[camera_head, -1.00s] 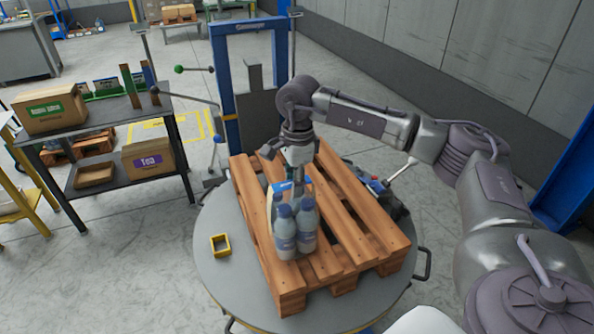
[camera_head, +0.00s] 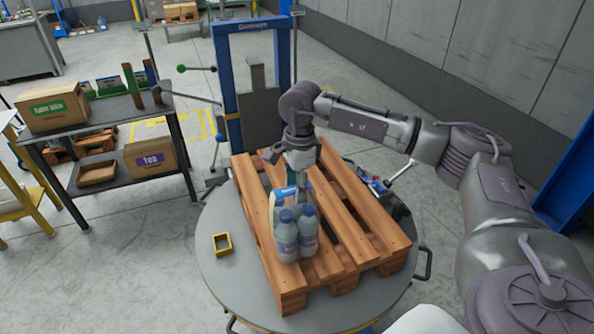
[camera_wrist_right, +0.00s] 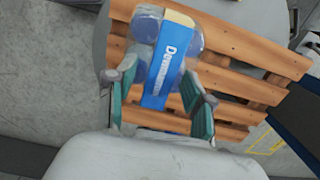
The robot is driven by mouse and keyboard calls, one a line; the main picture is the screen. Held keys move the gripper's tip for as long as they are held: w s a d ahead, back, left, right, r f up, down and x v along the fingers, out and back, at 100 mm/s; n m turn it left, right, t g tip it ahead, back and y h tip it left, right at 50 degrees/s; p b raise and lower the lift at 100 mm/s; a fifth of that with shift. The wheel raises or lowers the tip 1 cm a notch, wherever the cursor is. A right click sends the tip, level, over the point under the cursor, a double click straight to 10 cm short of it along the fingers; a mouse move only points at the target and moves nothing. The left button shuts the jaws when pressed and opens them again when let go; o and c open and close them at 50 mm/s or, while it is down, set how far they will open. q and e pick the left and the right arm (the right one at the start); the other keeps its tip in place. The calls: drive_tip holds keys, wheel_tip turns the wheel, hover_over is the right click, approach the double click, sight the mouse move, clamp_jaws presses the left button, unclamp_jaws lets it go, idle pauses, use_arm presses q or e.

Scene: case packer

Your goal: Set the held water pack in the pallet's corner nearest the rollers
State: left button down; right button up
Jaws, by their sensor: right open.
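The water pack (camera_head: 297,240), clear blue-capped bottles with a blue and cream label, stands upright on the wooden pallet (camera_head: 388,237), on its left slats toward the near end. In the right wrist view the pack's label (camera_wrist_right: 166,75) faces me. My right gripper (camera_head: 293,190) is above and behind the bottles, pointing down. Its teal fingers are open on either side of the pack in the wrist view (camera_wrist_right: 158,80). Whether a finger still touches the pack cannot be told. My left gripper is out of view. I cannot make out any rollers.
The pallet lies on a round grey turntable (camera_head: 222,285) with a small yellow frame (camera_head: 221,244) on it. A blue post frame (camera_head: 225,85) stands behind. A dark shelf with boxes (camera_head: 152,156) is at left. The pallet's right slats are bare.

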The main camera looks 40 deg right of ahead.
wheel_tip(320, 180, up, 11)
drive_tip(key=b, duration=0.3)
drive_tip(key=shift+d, duration=0.3)
